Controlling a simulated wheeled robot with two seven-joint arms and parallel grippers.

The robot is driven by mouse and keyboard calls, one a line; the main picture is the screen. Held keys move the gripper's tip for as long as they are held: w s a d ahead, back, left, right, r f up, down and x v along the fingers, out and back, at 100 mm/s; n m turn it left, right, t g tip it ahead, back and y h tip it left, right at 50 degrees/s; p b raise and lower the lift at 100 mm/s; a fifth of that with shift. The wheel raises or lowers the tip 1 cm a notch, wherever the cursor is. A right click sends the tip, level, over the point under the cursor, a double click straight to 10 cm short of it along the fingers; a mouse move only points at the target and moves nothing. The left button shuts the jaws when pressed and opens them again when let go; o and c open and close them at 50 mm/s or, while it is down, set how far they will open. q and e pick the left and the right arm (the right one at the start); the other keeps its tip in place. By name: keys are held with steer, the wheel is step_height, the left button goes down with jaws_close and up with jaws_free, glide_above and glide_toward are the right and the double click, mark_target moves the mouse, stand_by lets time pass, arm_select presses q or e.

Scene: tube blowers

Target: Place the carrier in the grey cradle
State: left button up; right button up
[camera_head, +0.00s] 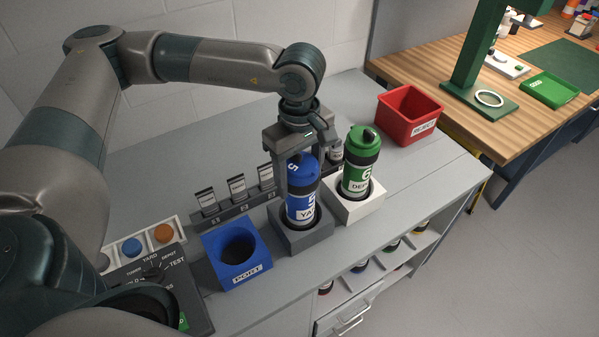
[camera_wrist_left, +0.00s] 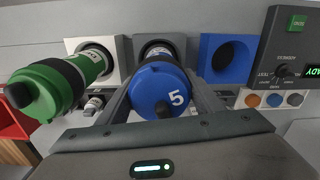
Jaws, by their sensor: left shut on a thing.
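A blue carrier (camera_head: 302,200) marked 5, with a label starting "YA", stands upright with its lower end in the hole of the grey cradle (camera_head: 302,240). My left gripper (camera_head: 297,178) is shut on the carrier near its top, fingers on either side. In the left wrist view the blue carrier (camera_wrist_left: 160,88) sits between the fingers, in line with the grey cradle (camera_wrist_left: 174,46) behind it. How deep the carrier sits cannot be told. My right gripper is not in view.
A green carrier (camera_head: 358,170) stands in the white cradle (camera_head: 353,208) just right. The blue "PORT" cradle (camera_head: 237,275) is empty at left. A red bin (camera_head: 408,115) stands behind right. Small tagged stands (camera_head: 237,190) line the back. A control panel (camera_head: 160,285) is at left.

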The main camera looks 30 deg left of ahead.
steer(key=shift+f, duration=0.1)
arm_select(q)
steer(key=shift+f, duration=0.1)
steer(key=o, duration=1.8)
steer(key=shift+c, duration=0.2)
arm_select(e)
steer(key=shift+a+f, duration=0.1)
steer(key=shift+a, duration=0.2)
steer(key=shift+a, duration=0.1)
